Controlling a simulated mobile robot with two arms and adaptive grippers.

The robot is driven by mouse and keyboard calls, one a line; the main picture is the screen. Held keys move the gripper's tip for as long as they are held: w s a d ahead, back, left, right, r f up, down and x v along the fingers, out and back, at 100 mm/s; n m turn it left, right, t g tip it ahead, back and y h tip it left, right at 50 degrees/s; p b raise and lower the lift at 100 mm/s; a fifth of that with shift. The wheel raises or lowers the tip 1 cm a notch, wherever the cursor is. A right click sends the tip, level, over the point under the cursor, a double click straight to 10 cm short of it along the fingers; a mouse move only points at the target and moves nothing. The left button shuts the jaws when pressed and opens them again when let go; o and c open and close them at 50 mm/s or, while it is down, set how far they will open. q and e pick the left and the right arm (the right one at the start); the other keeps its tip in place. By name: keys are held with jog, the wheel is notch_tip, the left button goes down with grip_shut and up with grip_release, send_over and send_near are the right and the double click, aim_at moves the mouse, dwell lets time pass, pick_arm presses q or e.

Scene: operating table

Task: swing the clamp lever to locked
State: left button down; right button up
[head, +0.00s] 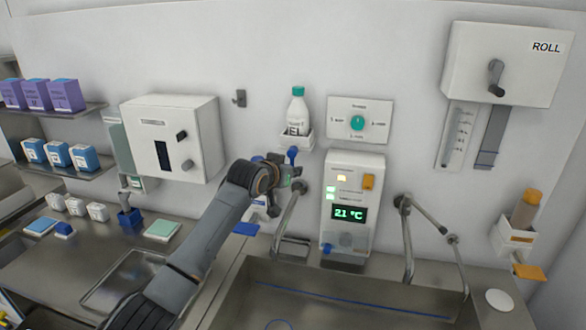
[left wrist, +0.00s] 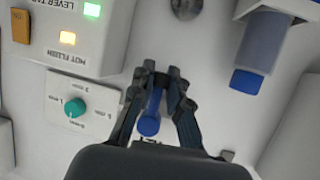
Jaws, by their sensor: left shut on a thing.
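A small blue lever (head: 292,152) shows on the wall under the bottle holder. It also shows in the left wrist view (left wrist: 149,124), between the two dark fingers. My left gripper (head: 291,174) reaches up to the wall there. In the left wrist view my left gripper (left wrist: 160,74) is shut on the blue lever. The lever's mount and any lock markings are hidden behind the fingers, so I cannot tell its set position. My right gripper is in neither view.
The white panel with the 21 °C display (head: 350,205) and the teal dial plate (head: 360,120) are just right of the gripper. A white bottle (head: 297,112) stands above it. Metal taps (head: 408,235) rise over the sink. A white cabinet (head: 172,137) is at left.

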pick_arm(q)
jog(key=shift+r, duration=0.1)
jog(key=c, duration=1.3)
grip_release()
jog(key=shift+a, duration=0.15)
jog(key=v, duration=1.2)
jog(key=shift+a, duration=0.1)
